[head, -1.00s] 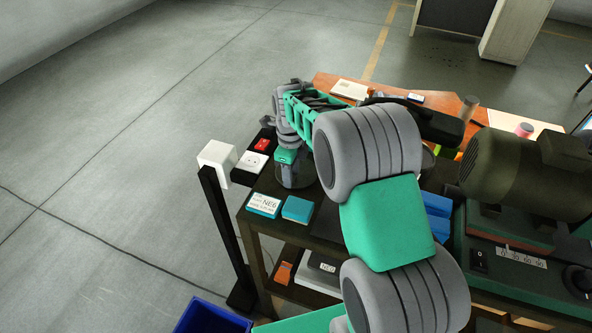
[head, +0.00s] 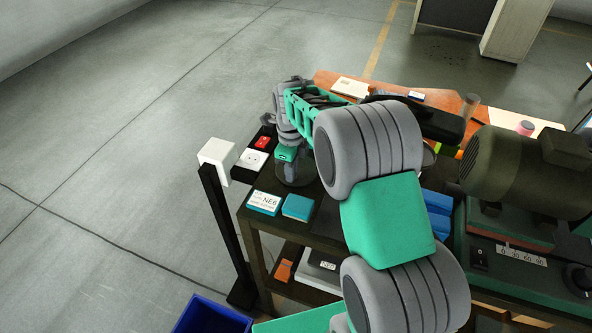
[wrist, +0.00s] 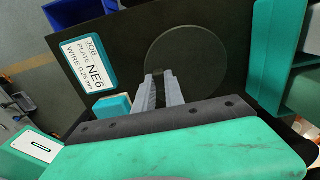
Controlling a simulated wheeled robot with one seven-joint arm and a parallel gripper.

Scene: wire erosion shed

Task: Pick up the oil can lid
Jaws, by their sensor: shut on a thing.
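A large, dark, flat round disc, seemingly the oil can lid (wrist: 198,52), fills the middle of the wrist view. My gripper (wrist: 158,76) reaches over it with its two grey fingers close together, shut on a small dark part between the tips. The fingers hide part of the disc, and the gripped part is hard to make out. In the head view my gripper (head: 290,166) points down at a grey round thing at the left side of the dark bench. My wrist covers most of it, and I cannot tell if it is raised.
A white-and-blue NE6 box (head: 264,202) and a blue box (head: 298,207) lie on the bench (head: 328,222) in front of the gripper. A white box (head: 217,158) on a black post stands left. A large motor (head: 525,172) stands right. The left floor is mostly clear.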

